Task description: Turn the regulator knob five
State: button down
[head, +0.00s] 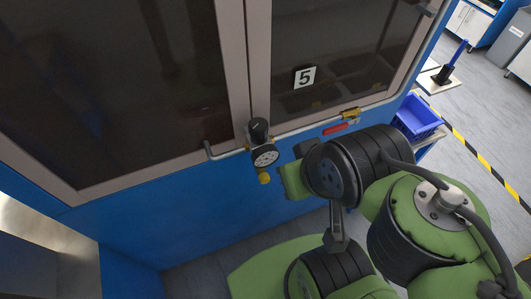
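The regulator has a black knob (259,130) on top. It sits on the front of the blue cabinet, below the window frame. Under the knob is a round white-faced gauge (265,156) with a dark rim, and below that a small yellow fitting (264,178). The end of my green and black arm is just right of the regulator, with a visible gap to the knob. My gripper's fingers cannot be made out; the arm's own links seem to hide them.
A grey pipe (300,127) runs along the cabinet to a brass valve (351,114) with a red lever (335,129). A blue bin (417,117) stands to the right of my arm. Grey floor with a yellow-black stripe (478,153) lies farther right.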

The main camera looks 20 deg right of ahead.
aim_at(258, 127)
jog(key=j+u, duration=0.2)
jog(key=u, duration=0.15)
jog(key=j+u, duration=0.25)
jog(key=u, duration=0.15)
jog(key=j+u, duration=0.35)
jog(key=k+l, duration=0.05)
